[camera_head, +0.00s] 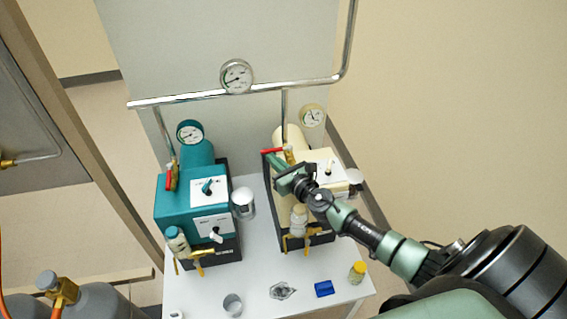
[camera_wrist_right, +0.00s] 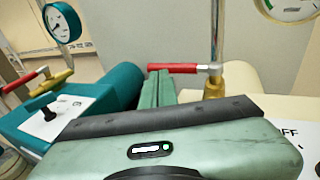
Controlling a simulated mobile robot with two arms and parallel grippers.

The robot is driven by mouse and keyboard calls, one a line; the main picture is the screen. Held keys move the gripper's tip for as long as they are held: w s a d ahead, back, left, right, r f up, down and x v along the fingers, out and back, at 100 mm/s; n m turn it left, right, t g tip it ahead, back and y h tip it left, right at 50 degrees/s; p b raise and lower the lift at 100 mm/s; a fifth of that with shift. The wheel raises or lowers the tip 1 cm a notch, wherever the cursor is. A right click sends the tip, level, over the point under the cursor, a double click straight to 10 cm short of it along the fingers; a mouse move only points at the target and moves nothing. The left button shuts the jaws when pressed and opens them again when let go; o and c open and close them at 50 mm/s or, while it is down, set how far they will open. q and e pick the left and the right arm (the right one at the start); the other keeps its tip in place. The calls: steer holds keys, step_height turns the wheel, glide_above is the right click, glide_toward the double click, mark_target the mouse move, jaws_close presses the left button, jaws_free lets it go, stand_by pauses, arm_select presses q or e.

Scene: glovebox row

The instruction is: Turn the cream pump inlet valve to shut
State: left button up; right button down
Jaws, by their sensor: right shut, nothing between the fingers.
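The cream pump (camera_head: 279,188) stands on the right of the white table, partly hidden by my right arm. Its inlet valve has a brass body (camera_wrist_right: 214,85) below a vertical pipe. A red lever (camera_head: 271,151) points left from it, crosswise to the pipe; the lever also shows in the right wrist view (camera_wrist_right: 172,68). My right gripper (camera_head: 274,160) is shut and empty. Its green fingers (camera_wrist_right: 159,88) lie close to the lever, near its free left end. I cannot tell whether they touch it. My left gripper is not in view.
A teal pump (camera_head: 184,196) with its own red-handled valve (camera_head: 170,178) stands to the left. A metal cup (camera_head: 243,204) is between the pumps. A blue item (camera_head: 324,289) and a yellow-capped vial (camera_head: 357,272) are at the table front. A horizontal pipe (camera_head: 190,97) runs behind.

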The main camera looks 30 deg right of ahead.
steer(key=shift+w+a, duration=0.1)
steer(key=shift+w, duration=0.15)
steer(key=shift+r, duration=0.1)
stand_by(0.4)
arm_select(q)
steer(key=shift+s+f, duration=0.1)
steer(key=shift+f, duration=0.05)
